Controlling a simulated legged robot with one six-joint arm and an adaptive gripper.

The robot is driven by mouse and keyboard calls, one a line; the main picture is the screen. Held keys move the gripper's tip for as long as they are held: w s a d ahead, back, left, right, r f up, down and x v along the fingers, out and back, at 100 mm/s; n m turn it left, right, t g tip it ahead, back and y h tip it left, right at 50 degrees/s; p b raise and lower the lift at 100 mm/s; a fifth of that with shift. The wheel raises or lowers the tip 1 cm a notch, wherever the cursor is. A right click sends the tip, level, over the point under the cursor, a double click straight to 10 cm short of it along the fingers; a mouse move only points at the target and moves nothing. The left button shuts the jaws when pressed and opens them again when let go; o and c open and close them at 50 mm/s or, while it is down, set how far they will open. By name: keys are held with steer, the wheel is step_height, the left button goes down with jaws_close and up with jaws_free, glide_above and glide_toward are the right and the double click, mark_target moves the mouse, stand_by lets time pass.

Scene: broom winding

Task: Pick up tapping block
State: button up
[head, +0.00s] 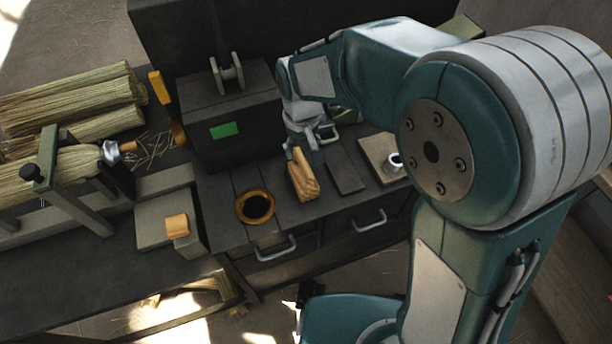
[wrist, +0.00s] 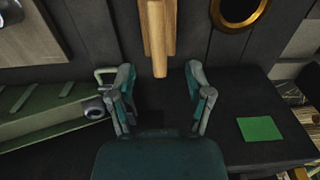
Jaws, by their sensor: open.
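The tapping block (head: 303,178) looks like a wooden block with a narrower handle, lying on the dark bench top with its handle end toward my gripper. In the wrist view the block (wrist: 158,28) is at the top centre, and its handle end shows between the fingertips. My gripper (head: 302,138) is open and empty, at the back end of the block. In the wrist view the fingers of my gripper (wrist: 160,76) are spread to either side of the handle end. I cannot tell the height gap between fingertips and handle.
A round brass-rimmed dish (head: 242,210) lies left of the block, and a dark flat slab (head: 345,167) lies right. A dark box with a green patch (head: 224,131) stands back left. A green channel-shaped piece (wrist: 50,113) is left in the wrist view. Straw bundles (head: 70,100) lie far left.

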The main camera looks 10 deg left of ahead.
mark_target(302, 161)
steer(key=shift+a+f, duration=0.45)
steer(key=shift+f, duration=0.4)
steer(key=f, duration=0.2)
steer(key=d+f, duration=0.1)
steer(key=f, duration=0.2)
steer(key=shift+w+d, duration=0.1)
steer(key=shift+d, duration=0.05)
steer(key=shift+c, duration=1)
steer(key=shift+a, duration=0.25)
jaws_close()
